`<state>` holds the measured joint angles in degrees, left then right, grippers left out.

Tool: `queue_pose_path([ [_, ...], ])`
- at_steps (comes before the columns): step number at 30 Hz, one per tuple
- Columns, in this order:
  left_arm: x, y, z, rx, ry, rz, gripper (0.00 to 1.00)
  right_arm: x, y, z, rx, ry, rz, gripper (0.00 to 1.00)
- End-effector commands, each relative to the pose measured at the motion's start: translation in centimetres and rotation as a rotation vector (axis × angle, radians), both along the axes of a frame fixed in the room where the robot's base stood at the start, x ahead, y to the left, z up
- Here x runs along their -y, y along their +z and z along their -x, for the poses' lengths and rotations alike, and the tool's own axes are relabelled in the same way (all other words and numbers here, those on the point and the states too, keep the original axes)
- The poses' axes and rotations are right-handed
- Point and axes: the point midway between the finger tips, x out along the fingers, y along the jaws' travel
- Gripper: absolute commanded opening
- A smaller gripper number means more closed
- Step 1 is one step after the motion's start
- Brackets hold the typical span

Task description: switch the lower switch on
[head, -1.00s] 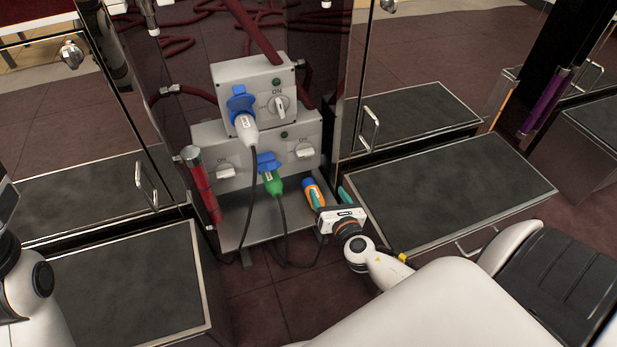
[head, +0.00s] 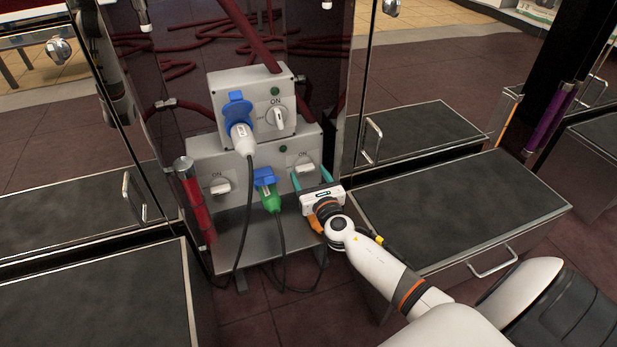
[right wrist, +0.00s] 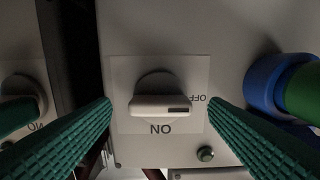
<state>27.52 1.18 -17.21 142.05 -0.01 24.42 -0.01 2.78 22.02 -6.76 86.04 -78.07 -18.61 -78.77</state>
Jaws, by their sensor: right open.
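The lower grey box (head: 262,160) carries a white rotary switch (head: 304,167) at its right end. In the right wrist view this switch (right wrist: 160,106), seen upside down, has its bar lying crosswise with a dark mark toward the OFF label; ON is printed below it there. My right gripper (head: 311,177) is in front of it. In the right wrist view its two green fingers (right wrist: 160,101) are open, one on each side of the bar, with gaps and no visible contact. A similar switch (head: 220,185) sits at the box's left end. My left gripper is out of view.
The upper box (head: 253,100) has another switch (head: 280,116) and a white plug (head: 241,137). A green plug (head: 270,200) hangs beside my right gripper. A glass panel (head: 345,100) stands close on the right.

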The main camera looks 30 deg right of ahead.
Motion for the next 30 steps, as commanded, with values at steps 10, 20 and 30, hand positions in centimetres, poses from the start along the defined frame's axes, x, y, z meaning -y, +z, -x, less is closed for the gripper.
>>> queue_pose_path([
  [10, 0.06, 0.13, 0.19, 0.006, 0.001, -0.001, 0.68, 0.25, 0.02, -1.17, 0.000, 0.001, 0.000, 0.69],
  [20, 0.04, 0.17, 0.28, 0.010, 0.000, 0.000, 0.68, 0.25, 0.01, -1.14, 0.000, 0.000, 0.000, 0.31],
  [30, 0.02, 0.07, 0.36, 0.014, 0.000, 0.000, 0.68, 0.24, -0.05, -1.13, 0.008, 0.000, -0.036, 0.24],
])
